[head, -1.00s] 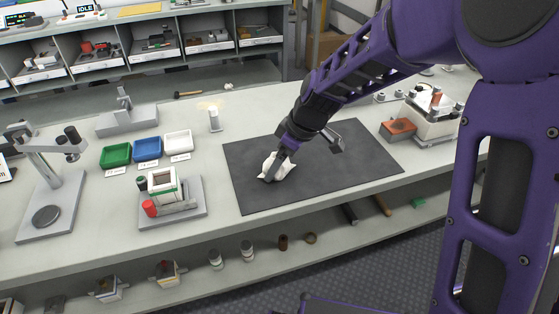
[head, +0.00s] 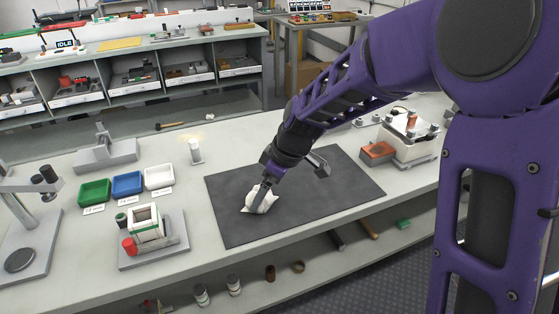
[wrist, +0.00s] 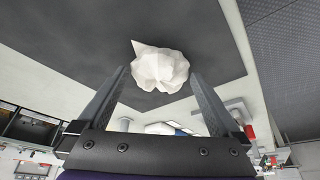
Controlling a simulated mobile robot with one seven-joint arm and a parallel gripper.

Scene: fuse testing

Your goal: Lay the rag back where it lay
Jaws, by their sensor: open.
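The white crumpled rag (head: 262,200) lies on the left part of the dark grey mat (head: 330,190) on the bench. It also shows in the wrist view (wrist: 160,70), between and just beyond the fingertips, with the mat around it. My gripper (head: 258,199) is at the rag, pointing down at it. In the wrist view my gripper (wrist: 158,80) is open, one finger on each side of the rag. A gap shows on the right; I cannot tell whether the left finger touches it. Part of the rag is hidden by a finger in the head view.
Green (head: 94,192), blue (head: 127,184) and white (head: 159,177) trays stand left of the mat. A fixture with a red knob (head: 150,232) sits in front of them. An orange-topped block (head: 378,152) stands beyond the mat's right end. The mat's right half is clear.

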